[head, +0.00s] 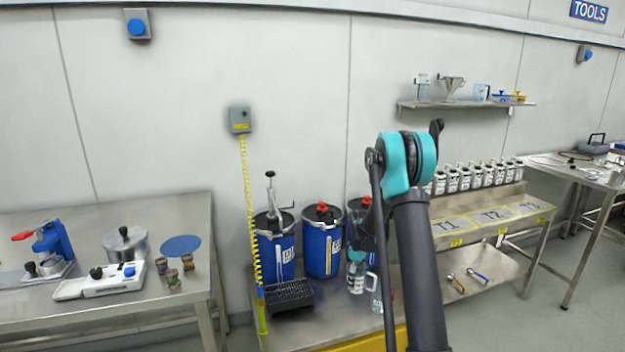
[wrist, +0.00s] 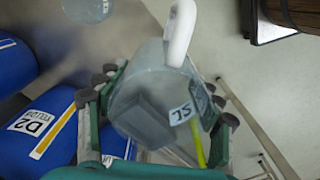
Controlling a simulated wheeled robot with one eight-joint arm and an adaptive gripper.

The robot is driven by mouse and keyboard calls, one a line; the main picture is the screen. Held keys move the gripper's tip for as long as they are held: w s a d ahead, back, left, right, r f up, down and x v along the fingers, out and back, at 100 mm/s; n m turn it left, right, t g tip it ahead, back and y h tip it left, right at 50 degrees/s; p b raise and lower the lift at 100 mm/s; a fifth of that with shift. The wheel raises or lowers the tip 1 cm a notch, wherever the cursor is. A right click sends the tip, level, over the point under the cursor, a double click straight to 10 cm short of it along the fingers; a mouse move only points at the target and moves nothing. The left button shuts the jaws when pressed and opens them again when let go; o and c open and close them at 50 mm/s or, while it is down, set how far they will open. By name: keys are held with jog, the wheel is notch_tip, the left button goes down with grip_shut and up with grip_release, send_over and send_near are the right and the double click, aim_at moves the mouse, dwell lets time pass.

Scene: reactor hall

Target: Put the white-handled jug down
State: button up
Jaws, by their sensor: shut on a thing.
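In the wrist view the white-handled jug (wrist: 150,95) is a clear, tilted-looking vessel with a white handle (wrist: 180,32) and a small label reading "SL". My gripper (wrist: 162,100), with teal and grey fingers, is shut on its body from both sides. Whether the held jug's base touches anything is hidden.
Another clear vessel (wrist: 90,8) shows at the wrist view's top. A bench with marked spots T1, T2, T3 (head: 493,216) stands to the right.

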aim_at(366, 287)
jog(key=s+d+r+m, duration=0.2)
jog(key=s+m, duration=0.7)
jog(key=m, duration=0.2)
jog(key=shift+s+r, duration=0.3)
jog(key=shift+r, duration=0.1)
